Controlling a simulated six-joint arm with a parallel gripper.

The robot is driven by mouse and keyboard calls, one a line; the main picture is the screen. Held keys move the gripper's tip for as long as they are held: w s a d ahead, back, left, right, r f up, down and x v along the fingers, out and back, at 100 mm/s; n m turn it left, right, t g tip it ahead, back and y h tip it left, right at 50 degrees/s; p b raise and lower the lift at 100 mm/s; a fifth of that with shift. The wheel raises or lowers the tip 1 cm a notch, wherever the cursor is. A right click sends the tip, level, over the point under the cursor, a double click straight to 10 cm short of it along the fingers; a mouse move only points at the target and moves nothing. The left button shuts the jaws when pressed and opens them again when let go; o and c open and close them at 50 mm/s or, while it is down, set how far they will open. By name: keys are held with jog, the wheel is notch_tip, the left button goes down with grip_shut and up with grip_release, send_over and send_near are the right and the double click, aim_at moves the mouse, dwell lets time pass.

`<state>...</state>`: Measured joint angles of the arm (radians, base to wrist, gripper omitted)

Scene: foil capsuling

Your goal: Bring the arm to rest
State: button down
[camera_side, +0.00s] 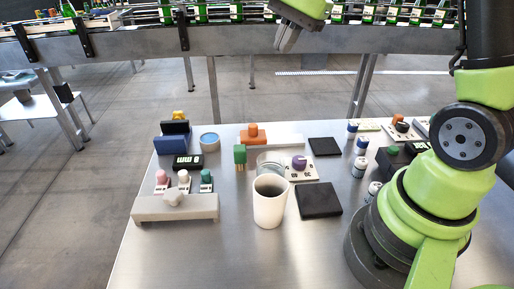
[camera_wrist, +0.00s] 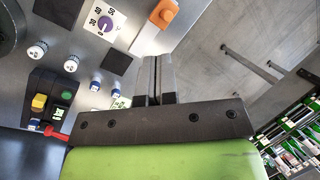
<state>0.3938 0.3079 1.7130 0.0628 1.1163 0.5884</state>
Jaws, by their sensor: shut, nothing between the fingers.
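My gripper (camera_side: 289,37) is at the top of the side view, raised well above the table and in front of the conveyor. It is tilted downward and clear of everything on the table. In the wrist view my gripper (camera_wrist: 155,62) has its two fingers together, with only a thin dark line between them. It is shut and holds nothing. My green arm stands at the right of the side view.
The metal table (camera_side: 310,235) carries a white cup (camera_side: 270,208), a purple-knob dial (camera_side: 299,164), dark pads (camera_side: 318,200), an orange-handled block (camera_side: 253,134) and several small jars (camera_side: 362,167). A conveyor (camera_side: 230,38) with green bottles runs behind. The table's front is clear.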

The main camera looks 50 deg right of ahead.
jog(key=s+a+r+n+t, duration=0.2)
jog(key=s+a+n, duration=0.3)
jog(key=s, duration=0.4)
jog(key=s+a+r+n+t, duration=0.1)
jog(key=s+a+r+n, duration=0.1)
jog(key=s+a+n, duration=0.3)
jog(key=s+n, duration=0.2)
jog(key=s, duration=0.1)
jog(key=shift+s+a+r+n+t, duration=0.25)
jog(key=shift+s+a+n+t, duration=0.1)
jog(key=shift+n+t, duration=0.05)
